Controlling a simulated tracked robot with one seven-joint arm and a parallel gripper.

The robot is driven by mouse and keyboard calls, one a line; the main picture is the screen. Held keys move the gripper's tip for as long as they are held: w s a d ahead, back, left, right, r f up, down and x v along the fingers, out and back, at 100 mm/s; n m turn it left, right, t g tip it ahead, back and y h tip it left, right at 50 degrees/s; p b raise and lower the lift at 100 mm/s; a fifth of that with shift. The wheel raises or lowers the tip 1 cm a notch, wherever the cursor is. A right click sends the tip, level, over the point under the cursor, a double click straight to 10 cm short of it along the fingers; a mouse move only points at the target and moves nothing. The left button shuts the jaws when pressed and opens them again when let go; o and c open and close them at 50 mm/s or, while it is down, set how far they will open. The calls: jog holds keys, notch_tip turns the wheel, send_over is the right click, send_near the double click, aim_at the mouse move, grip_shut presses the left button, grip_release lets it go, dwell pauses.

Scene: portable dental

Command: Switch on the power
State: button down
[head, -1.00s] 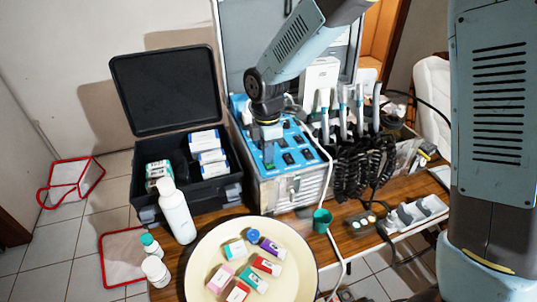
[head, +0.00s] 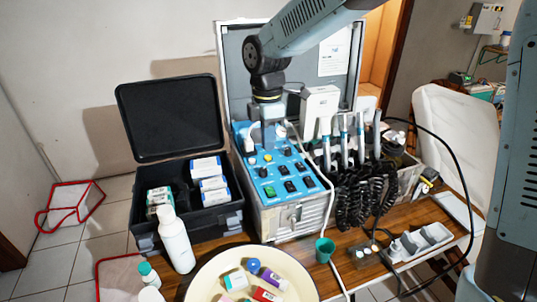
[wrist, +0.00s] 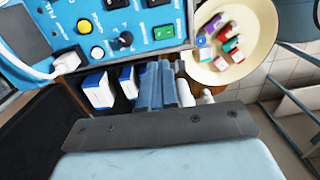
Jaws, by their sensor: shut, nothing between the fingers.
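The dental unit's blue control panel (head: 254,181) faces up, with several black rocker switches, a green switch (head: 270,191) near its front left corner and a yellow button (head: 267,158). The wrist view also shows the panel's edge (wrist: 142,44), the green switch (wrist: 163,32), the yellow button (wrist: 84,26) and a black knob (wrist: 122,40). Which switch is the power, and whether the green one is lit, I cannot tell. My gripper (head: 268,132) is shut and empty above the panel's back part, apart from the green switch. Its fingers (wrist: 165,86) show together in the wrist view.
An open black case (head: 187,236) with boxes stands left of the unit. A white bottle (head: 175,240) and a cream bowl (head: 205,281) stand in front. Handpieces with coiled black hoses (head: 360,185) hang at the right.

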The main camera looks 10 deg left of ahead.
aim_at(272, 193)
jog(key=shift+r, duration=0.5)
jog(key=shift+s+d, duration=0.35)
jog(key=shift+s, duration=0.25)
jog(key=shift+f, duration=0.1)
jog(key=f, duration=1.3)
jog(key=shift+s+d+f, duration=0.3)
jog(key=shift+s+f, duration=0.1)
jog(key=shift+s+d+f, duration=0.1)
jog(key=shift+s+f, duration=0.05)
jog(key=shift+f, duration=0.05)
